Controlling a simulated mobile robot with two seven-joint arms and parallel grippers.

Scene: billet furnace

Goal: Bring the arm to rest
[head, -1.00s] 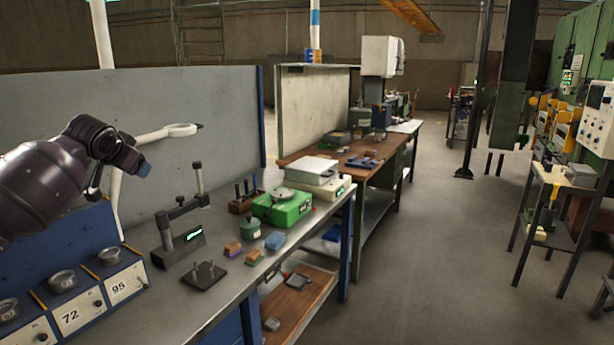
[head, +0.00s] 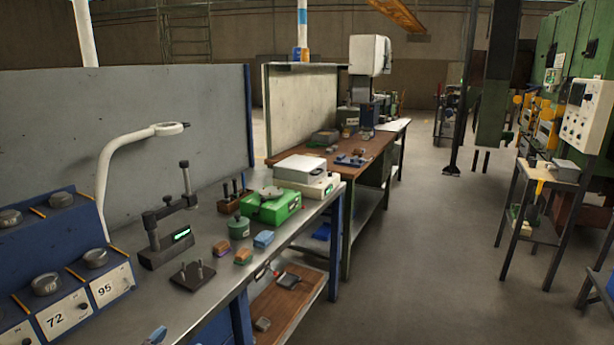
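Only a small blue-and-grey tip, which looks like the end of my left gripper (head: 155,336), shows at the bottom edge of the head view. It appears in front of the near workbench (head: 150,307). The rest of the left arm is out of the picture, and I cannot tell whether the gripper is open or shut. My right gripper and arm are not in view.
The bench holds a blue rack marked 72 and 95 (head: 75,308), a gauge stand (head: 165,245), a pin plate (head: 192,276), a green scale (head: 270,208) and a white lamp (head: 112,160). Free floor (head: 420,260) lies right of the bench.

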